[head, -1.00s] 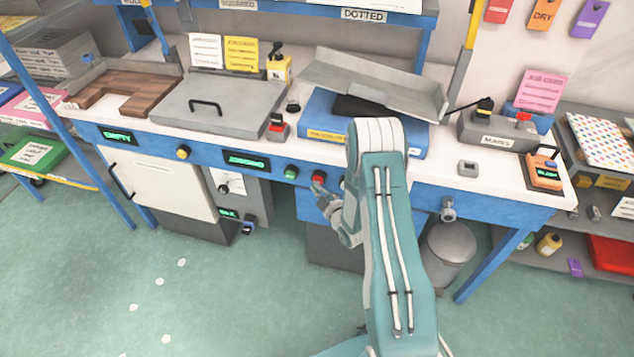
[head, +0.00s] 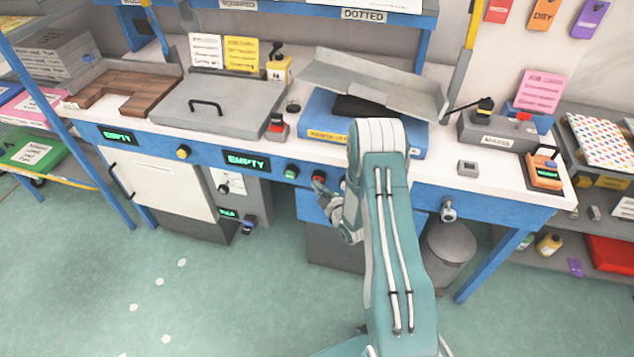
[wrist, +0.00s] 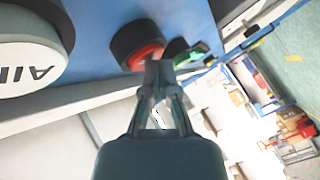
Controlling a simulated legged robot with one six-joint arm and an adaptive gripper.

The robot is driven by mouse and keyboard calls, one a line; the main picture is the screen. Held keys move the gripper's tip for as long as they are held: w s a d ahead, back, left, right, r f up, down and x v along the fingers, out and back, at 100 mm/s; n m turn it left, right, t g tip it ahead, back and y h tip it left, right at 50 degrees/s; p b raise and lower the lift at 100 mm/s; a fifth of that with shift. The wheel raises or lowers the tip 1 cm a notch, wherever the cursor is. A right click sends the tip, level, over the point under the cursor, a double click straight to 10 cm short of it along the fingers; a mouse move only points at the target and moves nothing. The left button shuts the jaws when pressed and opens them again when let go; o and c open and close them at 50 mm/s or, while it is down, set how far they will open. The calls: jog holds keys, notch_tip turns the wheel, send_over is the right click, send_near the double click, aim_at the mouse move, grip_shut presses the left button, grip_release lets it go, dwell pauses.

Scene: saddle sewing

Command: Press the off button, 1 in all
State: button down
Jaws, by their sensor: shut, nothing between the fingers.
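A red button (head: 316,179) in a dark collar is on the blue front panel of the workbench, to the right of a green button (head: 291,172). My gripper (head: 319,187) is shut and empty, with its tip at the red button's lower edge in the head view. In the wrist view, the closed fingertips (wrist: 160,72) overlap the lower right edge of the red button (wrist: 146,55). I cannot tell whether they touch it. The green button (wrist: 187,54) is just right of it there. I see no readable off label on either button.
A green-lit display (head: 247,161) left of the buttons reads EMPTY. A yellow button (head: 183,152) is further left on the panel.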

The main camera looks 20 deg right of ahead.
dwell(0.4)
jog(key=shift+s+a, duration=0.5)
jog(key=shift+s, duration=0.25)
jog(key=shift+s+a, duration=0.1)
jog(key=s+a, duration=0.1)
jog(key=s, duration=0.1)
jog(key=s+a, duration=0.1)
jog(key=s, duration=0.1)
jog(key=shift+a, duration=0.4)
jog(key=shift+w+r, duration=0.1)
dwell(0.4)
